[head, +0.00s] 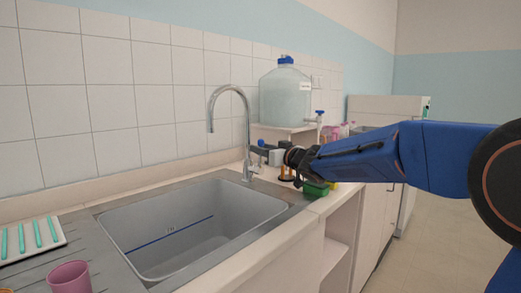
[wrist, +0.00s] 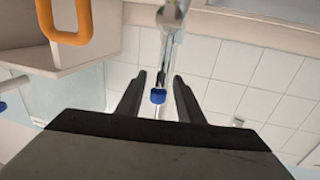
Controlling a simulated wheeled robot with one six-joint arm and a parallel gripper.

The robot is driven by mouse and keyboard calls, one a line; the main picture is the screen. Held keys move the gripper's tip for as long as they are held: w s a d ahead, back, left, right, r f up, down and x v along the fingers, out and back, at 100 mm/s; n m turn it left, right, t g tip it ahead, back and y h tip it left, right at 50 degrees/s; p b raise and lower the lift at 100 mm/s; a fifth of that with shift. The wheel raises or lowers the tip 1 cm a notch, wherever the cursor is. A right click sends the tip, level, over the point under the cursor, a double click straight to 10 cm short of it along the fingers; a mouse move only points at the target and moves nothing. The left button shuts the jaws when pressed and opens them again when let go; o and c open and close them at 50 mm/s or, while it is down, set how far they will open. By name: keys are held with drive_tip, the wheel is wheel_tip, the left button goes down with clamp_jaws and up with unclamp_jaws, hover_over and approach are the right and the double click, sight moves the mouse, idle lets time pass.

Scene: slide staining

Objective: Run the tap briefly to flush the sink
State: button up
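The chrome gooseneck tap (head: 246,125) stands behind the grey sink (head: 130,225). No water shows below its spout. My gripper (head: 260,155) is beside the tap's lower body, on its right in the head view. In the wrist view my gripper (wrist: 159,76) has its two dark fingers apart. A small blue-ended part (wrist: 158,97), apparently the tap's handle, shows in the gap between them. Metal of the tap (wrist: 168,50) runs beyond the fingers. I cannot tell whether either finger touches the handle.
A large water bottle with a blue cap (head: 285,95) stands on a shelf (head: 283,130) behind my gripper. Small bottles and a green item (head: 316,188) crowd the counter under my arm. A white rack (head: 32,240) and pink cup (head: 69,277) are left of the sink.

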drive_tip(key=shift+w+a, duration=0.35)
drive_tip(key=shift+w, duration=0.1)
clamp_jaws()
drive_tip(key=shift+r, duration=0.15)
drive_tip(key=shift+w+d, duration=0.1)
drive_tip(key=shift+w, duration=0.05)
drive_tip(key=shift+w+d+m, duration=0.3)
drive_tip(key=shift+w+m, duration=0.1)
drive_tip(key=shift+m, duration=0.35)
drive_tip(key=shift+w+d+m, duration=0.3)
drive_tip(key=shift+w+m, duration=0.05)
drive_tip(key=shift+m, duration=0.4)
unclamp_jaws()
drive_tip(key=shift+f, duration=0.2)
